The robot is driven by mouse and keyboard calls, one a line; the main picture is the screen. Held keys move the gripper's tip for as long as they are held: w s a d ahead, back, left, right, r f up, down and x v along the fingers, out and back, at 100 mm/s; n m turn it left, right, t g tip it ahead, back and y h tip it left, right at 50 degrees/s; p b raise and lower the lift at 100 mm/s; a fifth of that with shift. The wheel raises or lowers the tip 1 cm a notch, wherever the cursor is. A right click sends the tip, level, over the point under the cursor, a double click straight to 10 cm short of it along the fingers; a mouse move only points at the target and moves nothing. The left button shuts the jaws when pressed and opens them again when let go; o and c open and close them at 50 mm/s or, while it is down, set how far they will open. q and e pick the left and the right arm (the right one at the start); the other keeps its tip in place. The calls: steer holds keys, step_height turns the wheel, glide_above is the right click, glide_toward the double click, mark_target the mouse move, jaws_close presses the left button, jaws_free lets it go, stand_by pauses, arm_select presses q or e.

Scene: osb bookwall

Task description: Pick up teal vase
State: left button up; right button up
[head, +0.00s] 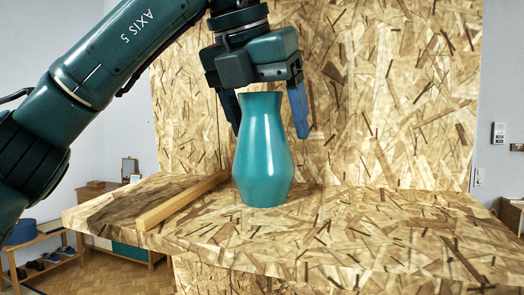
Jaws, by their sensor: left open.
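The teal vase (263,160) stands upright on the OSB shelf (350,225), near the middle of the head view. It has a narrow neck, a flared rim and a wider belly. My left gripper (268,129) points down from above, open, with one blue finger on the left of the vase's upper part and the other on the right. A gap shows between the right finger and the vase. The left finger is partly behind the vase's neck or close beside it; I cannot tell if it touches. My right gripper is out of view.
A wooden strip (183,200) lies on the shelf left of the vase. An OSB panel (400,95) rises behind it. The shelf right of the vase is clear. A low bench with shoes (40,262) stands on the floor at far left.

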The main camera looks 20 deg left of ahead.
arm_select(q)
steer(key=shift+c, duration=0.4)
steer(key=c, duration=1.2)
steer(key=shift+c, duration=0.8)
steer(key=shift+r, duration=0.15)
